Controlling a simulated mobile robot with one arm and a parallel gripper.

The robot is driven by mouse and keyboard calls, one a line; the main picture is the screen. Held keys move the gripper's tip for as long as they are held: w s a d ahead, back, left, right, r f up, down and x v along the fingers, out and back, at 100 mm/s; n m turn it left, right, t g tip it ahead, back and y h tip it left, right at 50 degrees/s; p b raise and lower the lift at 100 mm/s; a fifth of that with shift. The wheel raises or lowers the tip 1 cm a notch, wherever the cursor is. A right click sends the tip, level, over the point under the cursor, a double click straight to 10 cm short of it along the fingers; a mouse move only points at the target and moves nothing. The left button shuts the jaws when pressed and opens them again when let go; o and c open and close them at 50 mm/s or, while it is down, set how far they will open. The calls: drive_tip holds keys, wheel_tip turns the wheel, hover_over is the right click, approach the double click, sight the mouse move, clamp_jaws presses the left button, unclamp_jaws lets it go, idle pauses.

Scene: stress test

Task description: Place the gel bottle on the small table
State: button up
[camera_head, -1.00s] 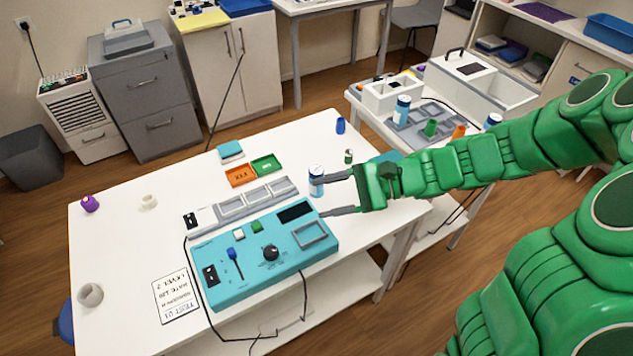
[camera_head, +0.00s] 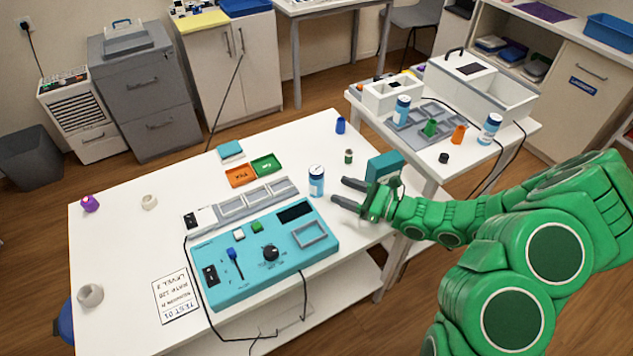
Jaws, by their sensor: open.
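A white and blue bottle (camera_head: 316,182), which looks like the gel bottle, stands upright on the large white table (camera_head: 130,250), behind the teal device. My gripper (camera_head: 340,190) is open and empty just to the right of this bottle. Its two fingers point left toward the bottle, with a small gap in the picture. The smaller white table (camera_head: 514,142) is at the back right. Two similar white and blue bottles stand there, one at its left (camera_head: 401,110) and one at its right (camera_head: 490,129).
The small table also holds a grey tray (camera_head: 405,128), green and orange items, a black cap (camera_head: 443,158) and white boxes. The teal device (camera_head: 265,262) lies in front of the bottle.

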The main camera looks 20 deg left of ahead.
sight(310, 178)
drive_tip(key=shift+w+d+f+m+t, duration=0.2)
drive_tip(key=shift+f+m+t, duration=0.1)
drive_tip(key=shift+f, duration=0.2)
drive_tip(key=shift+w+d+f+m+t, duration=0.1)
drive_tip(key=shift+w+f+m+t, duration=0.15)
drive_tip(key=shift+f, duration=0.2)
drive_tip(key=shift+g, duration=0.25)
drive_tip(key=shift+x, duration=6)
drive_tip(key=shift+w+f, duration=0.1)
drive_tip(key=shift+c, duration=0.2)
drive_tip(key=c, duration=0.9)
drive_tip(key=shift+o, duration=0.2)
